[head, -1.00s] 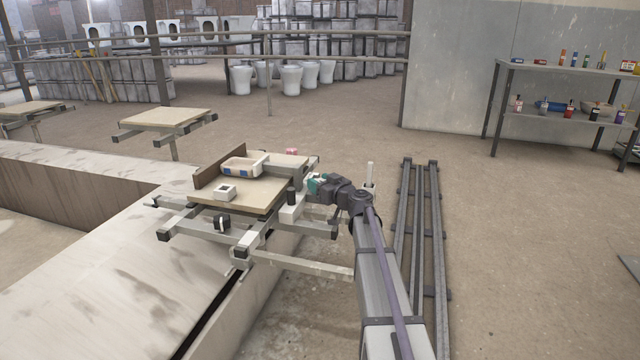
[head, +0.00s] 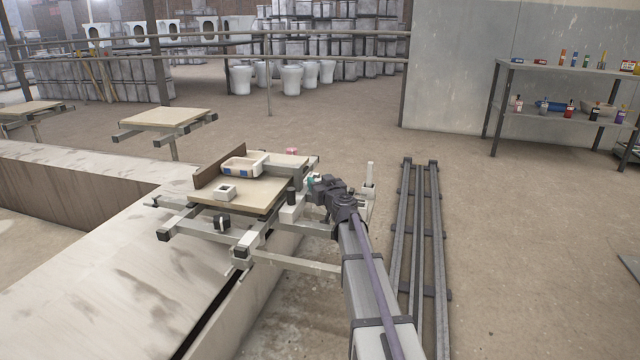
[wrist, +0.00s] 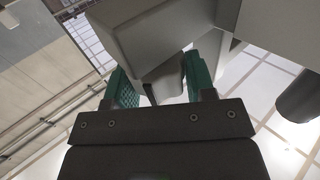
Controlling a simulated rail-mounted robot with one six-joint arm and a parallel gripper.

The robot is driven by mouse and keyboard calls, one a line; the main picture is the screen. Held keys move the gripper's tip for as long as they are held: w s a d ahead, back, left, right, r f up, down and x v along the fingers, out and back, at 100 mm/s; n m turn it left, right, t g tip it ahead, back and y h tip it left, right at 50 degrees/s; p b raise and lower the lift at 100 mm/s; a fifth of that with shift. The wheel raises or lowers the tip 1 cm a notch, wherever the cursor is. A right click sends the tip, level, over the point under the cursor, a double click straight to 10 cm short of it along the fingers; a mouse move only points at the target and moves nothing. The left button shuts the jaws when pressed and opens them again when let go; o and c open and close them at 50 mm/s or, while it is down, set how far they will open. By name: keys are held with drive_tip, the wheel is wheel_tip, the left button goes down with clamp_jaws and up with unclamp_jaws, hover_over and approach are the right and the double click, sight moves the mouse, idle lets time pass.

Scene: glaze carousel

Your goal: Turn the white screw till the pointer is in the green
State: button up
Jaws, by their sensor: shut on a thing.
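In the wrist view my gripper (wrist: 162,86) has its green-padded fingers on either side of a pale, tapered knob (wrist: 167,80), which I take to be the white screw. The jaws are shut on it. The knob sits just below a grey-white block (wrist: 158,32) that hides part of it. In the head view my gripper (head: 312,182) is at the right edge of the fixture with the wooden board (head: 258,194); the screw itself is hidden there. I cannot make out a pointer or a green zone in either view.
A white basin (head: 243,165) and a small white box with a dark opening (head: 225,191) are on the board. A concrete ledge (head: 110,270) lies to the left; floor rails (head: 420,240) run at right.

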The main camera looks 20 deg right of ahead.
drive_tip(key=o, duration=0.9)
drive_tip(key=shift+o, duration=0.2)
wheel_tip(320, 180, up, 10)
drive_tip(key=p, duration=1)
drive_tip(key=shift+r, duration=0.2)
drive_tip(key=shift+f, duration=0.2)
